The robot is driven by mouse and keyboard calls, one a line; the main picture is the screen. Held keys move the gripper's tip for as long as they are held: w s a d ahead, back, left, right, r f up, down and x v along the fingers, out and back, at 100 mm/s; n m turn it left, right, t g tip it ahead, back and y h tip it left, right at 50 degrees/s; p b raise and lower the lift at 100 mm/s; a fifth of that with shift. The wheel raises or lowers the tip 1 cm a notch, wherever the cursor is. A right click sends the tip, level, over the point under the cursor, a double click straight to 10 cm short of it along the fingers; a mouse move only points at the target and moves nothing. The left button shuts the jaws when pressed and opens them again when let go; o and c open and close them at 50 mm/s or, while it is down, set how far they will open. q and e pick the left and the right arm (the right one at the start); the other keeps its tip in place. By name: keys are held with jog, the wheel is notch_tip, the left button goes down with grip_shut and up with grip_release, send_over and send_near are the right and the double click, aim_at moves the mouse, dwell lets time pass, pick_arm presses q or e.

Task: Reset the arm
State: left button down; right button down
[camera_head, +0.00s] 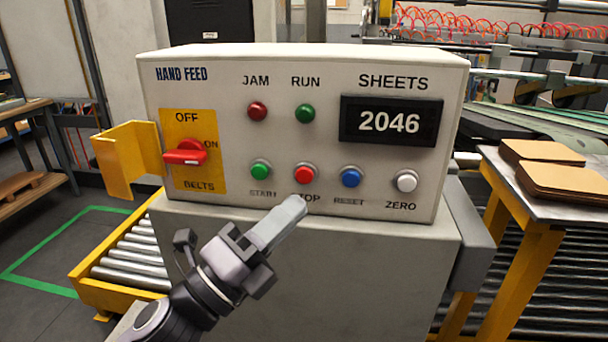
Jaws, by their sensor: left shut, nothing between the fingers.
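My left gripper (290,212) is shut and empty. Its fingertips are in front of the control panel (230,95), just below the red STOP button (304,174), and cover part of that label. I cannot tell whether they touch the panel. The green START button (260,171) is up and left of the tips, the blue RESET button (350,177) and white ZERO button (405,181) to the right. The red BELTS knob (185,152) sits on a yellow plate. The display (390,121) reads 2046. My right gripper does not show.
A yellow bracket (128,158) juts out at the panel's left edge. A roller conveyor (130,258) lies low at the left. A table (585,207) with brown cardboard stacks (560,178) stands at the right. The space before the lower cabinet (360,280) is otherwise clear.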

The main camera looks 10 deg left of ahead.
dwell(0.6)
pick_arm(q)
jog(key=s+a+f+n+g+y+p, duration=0.15)
jog(key=a+f+n+y, duration=0.3)
jog(key=f+n, duration=0.5)
jog(key=a+f+n+y+p, duration=0.3)
jog(key=f+n+y, duration=0.3)
jog(key=f+n, duration=0.3)
jog(key=s+a+f+n+g+y+p, duration=0.1)
jog(key=s+a+f+n+g, duration=0.1)
jog(key=s+f+n, duration=0.2)
jog(key=s+a+f+n+g+y, duration=0.1)
jog(key=s+a+f+n+g, duration=0.2)
jog(key=s+f, duration=0.6)
notch_tip(320, 180, down, 3)
jog(key=shift+s+a+r+n+y+p, duration=0.2)
jog(key=shift+s+n+y+p, duration=0.15)
jog(key=shift+n, duration=0.7)
